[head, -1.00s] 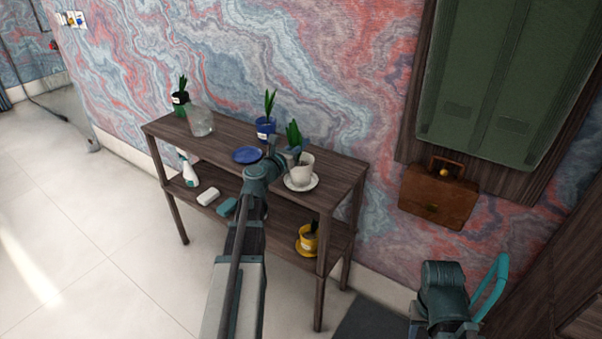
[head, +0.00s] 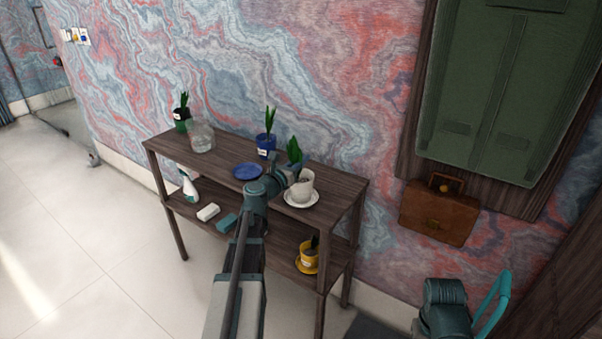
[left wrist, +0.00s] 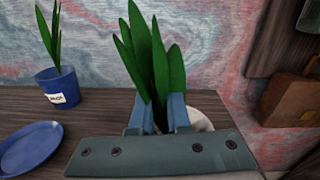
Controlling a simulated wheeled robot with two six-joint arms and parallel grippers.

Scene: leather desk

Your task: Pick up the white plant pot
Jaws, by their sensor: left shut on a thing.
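The white plant pot (head: 305,188) stands upright on its white saucer (head: 301,201) at the right part of the shelf's top board. I cannot tell any gap between pot and saucer. Its green leaves (head: 294,150) rise beside my gripper. My left gripper (head: 294,170) is shut on the pot, at its left side. In the left wrist view, the blue fingers (left wrist: 157,113) stand on both sides of the leaf bases (left wrist: 158,85), and part of the white pot (left wrist: 198,118) shows behind the right finger. The fingers' contact is hidden. My right gripper is out of view.
A blue plate (head: 247,172) and a blue potted plant (head: 266,145) are close by on the wooden shelf unit (head: 225,143). A glass jar (head: 201,138) and a green pot (head: 182,121) stand further left. A yellow pot (head: 308,258) is on the lower board.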

